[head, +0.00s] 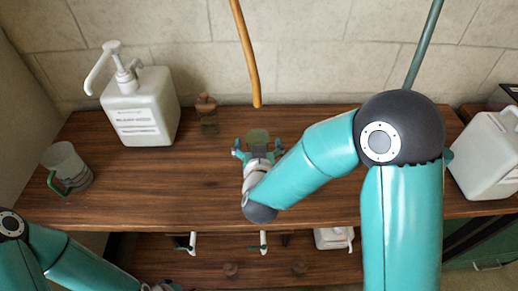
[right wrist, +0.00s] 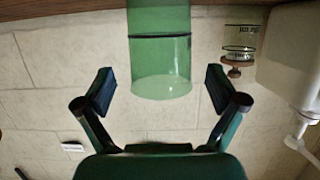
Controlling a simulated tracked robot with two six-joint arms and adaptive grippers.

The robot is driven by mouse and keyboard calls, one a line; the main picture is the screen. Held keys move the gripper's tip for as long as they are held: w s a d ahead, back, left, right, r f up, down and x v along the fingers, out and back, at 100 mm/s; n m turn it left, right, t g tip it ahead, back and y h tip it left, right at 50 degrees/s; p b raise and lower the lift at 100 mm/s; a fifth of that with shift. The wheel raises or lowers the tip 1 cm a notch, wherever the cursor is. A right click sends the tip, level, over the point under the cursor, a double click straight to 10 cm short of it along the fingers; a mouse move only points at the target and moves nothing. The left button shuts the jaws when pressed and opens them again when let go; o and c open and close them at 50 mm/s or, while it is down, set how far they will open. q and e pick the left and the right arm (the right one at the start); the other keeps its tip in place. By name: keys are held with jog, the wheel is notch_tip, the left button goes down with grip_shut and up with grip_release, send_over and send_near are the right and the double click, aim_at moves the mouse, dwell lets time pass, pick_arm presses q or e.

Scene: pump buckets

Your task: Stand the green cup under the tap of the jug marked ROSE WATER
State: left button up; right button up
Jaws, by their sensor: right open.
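The green cup (head: 257,136) is see-through and stands on the wooden counter near the wall, right of the white pump jug (head: 142,108). The jug's label is too small to read; its spout points left. My right gripper (head: 257,150) is open just in front of the cup. In the right wrist view, which is upside down, the cup (right wrist: 160,65) shows between the spread fingers of the gripper (right wrist: 160,88), with a gap on each side. My left arm is low at the left; its gripper is only partly in view at the bottom edge.
A corked bottle (head: 207,114) stands between jug and cup. A clear mug with a green handle (head: 66,167) is at the far left. Another white jug (head: 486,155) is at the right. Orange (head: 246,52) and green hoses hang at the wall. The counter's front middle is clear.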

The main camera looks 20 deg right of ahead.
jog(key=shift+x, duration=0.8)
jog(key=c, duration=1.4)
jog(key=shift+r, duration=0.2)
